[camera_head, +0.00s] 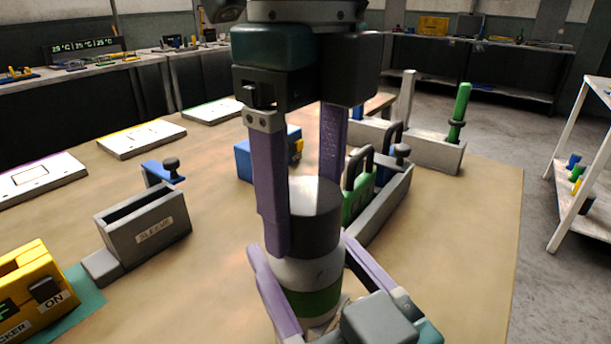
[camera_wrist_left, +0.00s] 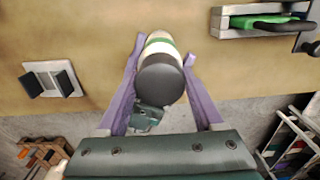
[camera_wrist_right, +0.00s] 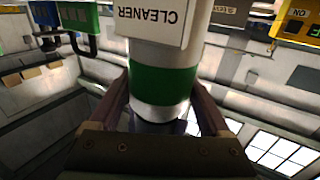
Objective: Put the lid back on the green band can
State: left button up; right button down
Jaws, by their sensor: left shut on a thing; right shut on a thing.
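The green band can (camera_head: 318,272) stands upright near the front of the table, white with a green band. Its black lid (camera_head: 316,228) is at the can's top, in line with it; I cannot tell whether it is fully seated. My left gripper (camera_head: 304,215) comes down from above and is shut on the lid. The lid and can also show between its fingers in the left wrist view (camera_wrist_left: 160,80). My right gripper (camera_head: 308,262) is shut around the can's body from the front. The right wrist view shows the green band (camera_wrist_right: 163,80) between its fingers, upside down; the lid is hidden there.
A white card reading CLEANER (camera_wrist_right: 155,20) is by the can's lower part. A grey SLEEVE box (camera_head: 150,232) and a yellow machine (camera_head: 30,290) stand left. A grey holder with green handles (camera_head: 385,205) is close right. Bare table lies between the can and the SLEEVE box.

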pick_arm(q)
jog(key=o, duration=1.3)
jog(key=shift+f, duration=0.1)
notch_tip(320, 180, up, 12)
pick_arm(e)
grip_release()
pick_arm(q)
jog(key=shift+r, duration=0.2)
pick_arm(e)
jog(key=v, duration=1)
